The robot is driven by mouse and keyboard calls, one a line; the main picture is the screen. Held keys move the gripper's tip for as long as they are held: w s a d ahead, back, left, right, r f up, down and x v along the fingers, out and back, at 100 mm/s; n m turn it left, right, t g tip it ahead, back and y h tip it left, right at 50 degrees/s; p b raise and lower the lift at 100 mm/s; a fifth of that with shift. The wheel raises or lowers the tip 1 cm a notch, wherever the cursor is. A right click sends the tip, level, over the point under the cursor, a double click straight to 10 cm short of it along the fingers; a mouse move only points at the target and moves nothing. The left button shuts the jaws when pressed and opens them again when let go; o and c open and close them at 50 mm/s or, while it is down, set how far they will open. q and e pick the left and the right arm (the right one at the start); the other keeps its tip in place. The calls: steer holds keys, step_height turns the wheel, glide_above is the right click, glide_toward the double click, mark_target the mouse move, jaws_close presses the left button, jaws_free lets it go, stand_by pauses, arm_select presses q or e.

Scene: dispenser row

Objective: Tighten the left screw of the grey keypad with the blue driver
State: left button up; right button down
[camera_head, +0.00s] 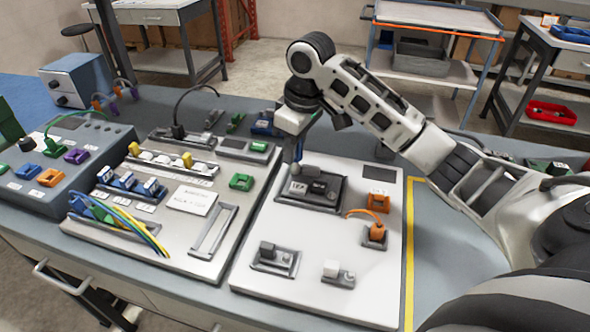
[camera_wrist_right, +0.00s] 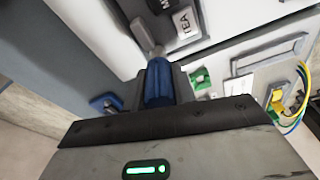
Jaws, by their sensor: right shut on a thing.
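The grey keypad (camera_head: 323,205) sits on the white panel in the middle of the head view, with a white key and a dark key on it. In the right wrist view its white key (camera_wrist_right: 185,22) is at the top. My right gripper (camera_head: 298,158) is shut on the blue driver (camera_wrist_right: 158,82), above the keypad's far edge. The driver's grey tip end points toward the keypad in the wrist view. I cannot tell whether it touches a screw; the left screw is not clearly visible. My left gripper is not in view.
The white panel (camera_head: 312,265) also bears an orange plug (camera_head: 376,232) with a cable, an orange block (camera_head: 379,200) and small switches near the front. A second panel (camera_head: 160,235) with colored cables lies to the left. Yellow tape (camera_head: 409,255) runs along the right.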

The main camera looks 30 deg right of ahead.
steer(key=shift+w+r, duration=0.1)
steer(key=shift+r, duration=0.8)
steer(key=shift+r, duration=2.2)
